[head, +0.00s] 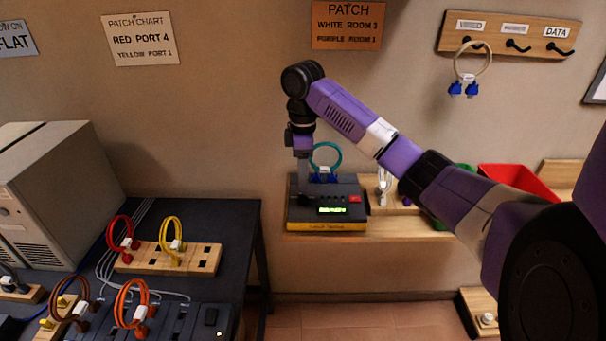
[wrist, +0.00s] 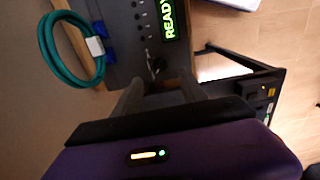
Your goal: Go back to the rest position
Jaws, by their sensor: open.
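My gripper (head: 304,186) points down over the left part of the dark cable tester (head: 345,197) on the shelf. In the wrist view my gripper (wrist: 160,86) has its two fingers apart with nothing held between them. The tester's lit green display (wrist: 168,18) reads READY. A teal cable loop (head: 338,150) with a white tag and blue connectors stands at the back of the tester, just right of my gripper. The loop also shows in the wrist view (wrist: 48,62), clear of the fingers. Whether a fingertip touches the tester is unclear.
A dark table (head: 225,210) at left holds a grey computer case (head: 50,185), a wooden port block (head: 205,257) and several looped cables. A red bin (head: 515,180) is at right on the shelf (head: 400,229). A cable (head: 487,57) hangs from the wall rack (head: 510,32).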

